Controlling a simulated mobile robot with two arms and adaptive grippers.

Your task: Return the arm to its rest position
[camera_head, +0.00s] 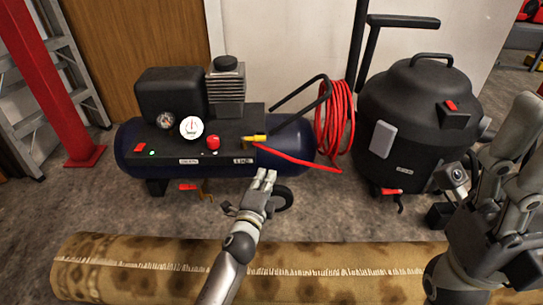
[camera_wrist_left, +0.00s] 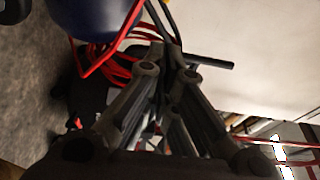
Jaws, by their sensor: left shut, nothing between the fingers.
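My left gripper (camera_head: 266,178) is shut and empty in front of the blue air compressor (camera_head: 290,140), in the middle of the head view. Its arm rises from the bottom, over the rolled rug (camera_head: 340,265). The left wrist view shows the fingers of my left gripper (camera_wrist_left: 178,60) close together with nothing between them. My right arm's grey end (camera_head: 500,190) is large at the right edge and partly cut off; the state of its fingers is unclear.
A coiled red hose (camera_head: 335,130) hangs between the compressor and a black shop vacuum (camera_head: 415,115). A red post (camera_head: 50,85) and a ladder (camera_head: 75,70) stand at the left. Bare concrete floor (camera_head: 110,205) lies between rug and compressor.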

